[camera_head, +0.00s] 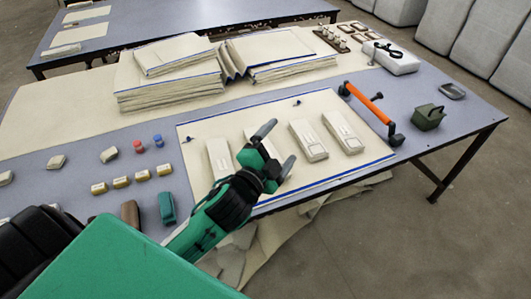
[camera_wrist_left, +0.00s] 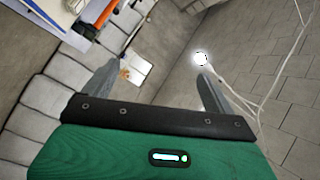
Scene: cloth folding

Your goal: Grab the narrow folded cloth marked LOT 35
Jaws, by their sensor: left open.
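Several narrow folded cream cloths lie in a row on a cream sheet (camera_head: 245,121) with a blue edge. They include a left cloth (camera_head: 217,157), a cloth right of my gripper (camera_head: 304,138) and a rightmost cloth (camera_head: 343,132). Another, between the left two, is partly hidden by my gripper. Their markings are too small to read, so I cannot tell which is LOT 35. My left gripper (camera_head: 279,147) is open and empty over the row. In the left wrist view, its spread fingers (camera_wrist_left: 159,76) have no cloth between them. My right gripper is not in view.
Stacks of folded cloth (camera_head: 170,80) stand at the back. An orange-handled tool (camera_head: 366,106) and a dark green box (camera_head: 428,117) lie right of the sheet. Small blocks and a green stapler-like item (camera_head: 167,208) are at the left. Loose cloth hangs below the front edge.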

